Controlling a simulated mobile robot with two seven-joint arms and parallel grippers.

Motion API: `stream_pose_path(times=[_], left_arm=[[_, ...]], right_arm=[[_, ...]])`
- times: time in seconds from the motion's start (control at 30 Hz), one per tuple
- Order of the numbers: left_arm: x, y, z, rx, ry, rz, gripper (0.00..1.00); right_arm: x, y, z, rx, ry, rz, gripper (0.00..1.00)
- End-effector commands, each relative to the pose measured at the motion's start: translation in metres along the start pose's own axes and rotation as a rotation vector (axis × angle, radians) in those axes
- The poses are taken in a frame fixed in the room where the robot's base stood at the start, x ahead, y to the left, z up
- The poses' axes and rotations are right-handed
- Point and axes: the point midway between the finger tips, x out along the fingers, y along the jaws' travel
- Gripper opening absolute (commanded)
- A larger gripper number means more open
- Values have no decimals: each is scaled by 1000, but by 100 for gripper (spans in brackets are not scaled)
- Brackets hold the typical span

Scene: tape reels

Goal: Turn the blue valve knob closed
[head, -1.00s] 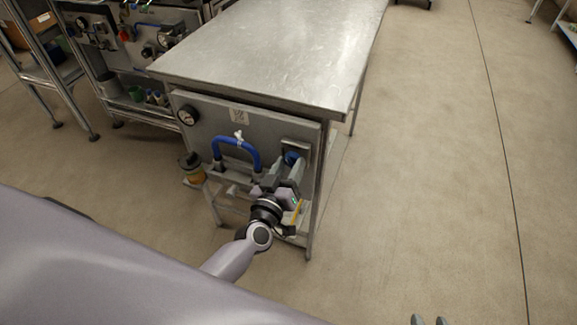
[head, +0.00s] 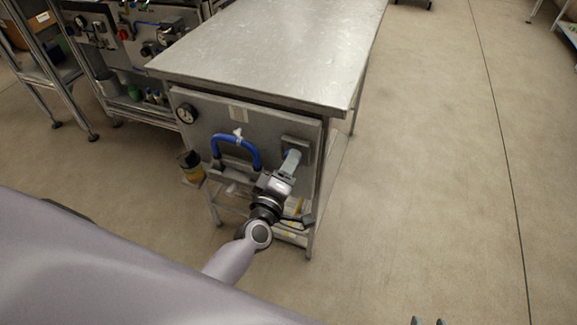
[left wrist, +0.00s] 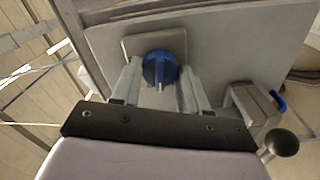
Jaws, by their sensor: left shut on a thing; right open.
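The blue valve knob (left wrist: 158,70) sits on a square grey plate (left wrist: 184,44) on the panel. My left gripper (left wrist: 160,76) has a finger on each side of the knob and is shut on it. In the head view my left gripper (head: 291,163) reaches the right side of the panel (head: 262,126), and its fingers hide most of the knob. Only the two fingertips of my right gripper (head: 428,321) show at the bottom edge; they are apart, with nothing between them.
A blue hose or handle loop (head: 238,139) and a round gauge (head: 187,114) are on the panel left of the knob. A metal table top (head: 270,50) overhangs the panel. A small yellow and black container (head: 191,168) is at the left. The floor on the right is clear.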

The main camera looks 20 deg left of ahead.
Motion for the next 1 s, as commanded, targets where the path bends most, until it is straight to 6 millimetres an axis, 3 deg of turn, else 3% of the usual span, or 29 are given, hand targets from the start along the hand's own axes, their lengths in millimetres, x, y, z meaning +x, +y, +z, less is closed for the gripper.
stream_pose_path(times=[0.33, 0.87, 0.9, 0.97, 1.0], left_arm=[[-1, -1, 1, -135, -2, -3, 13], [-1, -1, 1, -154, -2, -3, 13], [-1, -1, 1, -154, -2, -3, 54], [-1, -1, 1, -154, -2, -3, 69], [-1, -1, 1, -154, -2, -3, 69]], right_arm=[[2, 0, 2, -3, 2, -1, 43], [3, 0, 0, -3, 6, -2, 43], [3, 0, 0, -3, 6, -2, 43], [3, 0, 0, -3, 6, -2, 43], [3, 0, 0, -3, 6, -2, 43]])
